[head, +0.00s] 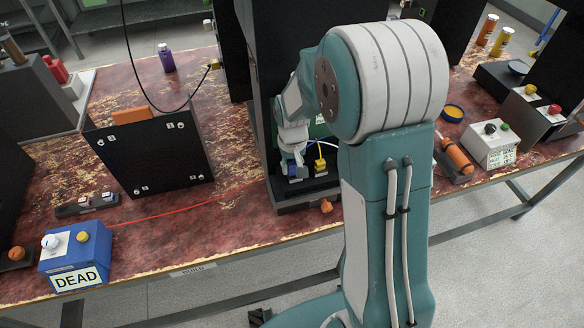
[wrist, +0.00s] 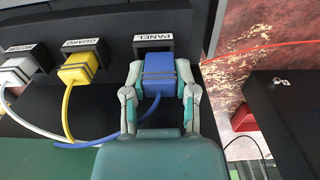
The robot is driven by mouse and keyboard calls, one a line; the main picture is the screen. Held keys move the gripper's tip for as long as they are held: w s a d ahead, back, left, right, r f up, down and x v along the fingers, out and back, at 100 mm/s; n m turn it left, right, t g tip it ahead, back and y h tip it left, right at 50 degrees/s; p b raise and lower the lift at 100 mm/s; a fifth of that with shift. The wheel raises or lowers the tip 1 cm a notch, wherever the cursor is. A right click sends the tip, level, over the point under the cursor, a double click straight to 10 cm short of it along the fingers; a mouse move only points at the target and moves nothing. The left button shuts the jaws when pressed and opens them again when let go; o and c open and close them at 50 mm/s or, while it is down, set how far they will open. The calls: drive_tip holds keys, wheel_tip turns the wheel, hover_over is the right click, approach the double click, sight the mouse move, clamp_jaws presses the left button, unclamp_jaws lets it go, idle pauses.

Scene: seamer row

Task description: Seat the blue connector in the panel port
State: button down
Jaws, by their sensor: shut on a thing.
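My gripper (wrist: 160,90) is shut on the blue connector (wrist: 160,68), with one finger on each side of it. The far end of the blue connector is at the mouth of the black panel port (wrist: 138,46), labelled PANEL. The connector sits a little right of the port's middle, and I cannot tell how far in it is. Its blue cable (wrist: 106,143) runs down and left. In the head view, my gripper (head: 296,158) is low at the dark cabinet, and the blue connector shows only as a small patch under it.
Left of the panel port, a yellow connector (wrist: 76,70) is in the GUARD port and a white connector (wrist: 18,72) is in the leftmost port. A dark box (wrist: 285,110) stands at the right. A red cord (head: 175,212) crosses the bench to the blue DEAD box (head: 75,252).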

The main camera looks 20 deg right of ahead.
sight(294, 163)
drive_tip(key=shift+d+f, duration=0.35)
drive_tip(key=shift+f, duration=0.15)
drive_tip(key=shift+c, duration=2.1)
unclamp_jaws()
drive_tip(key=shift+a, duration=0.1)
drive_tip(key=shift+a, duration=0.1)
wheel_tip(294, 163, up, 11)
drive_tip(key=shift+f, duration=0.1)
drive_tip(key=s+r+t, duration=0.2)
drive_tip(key=s+r, duration=0.4)
drive_tip(key=s, duration=0.4)
drive_tip(key=s+r+t, duration=0.3)
drive_tip(key=s+r, duration=0.3)
drive_tip(key=s, duration=0.5)
drive_tip(key=shift+t, duration=0.3)
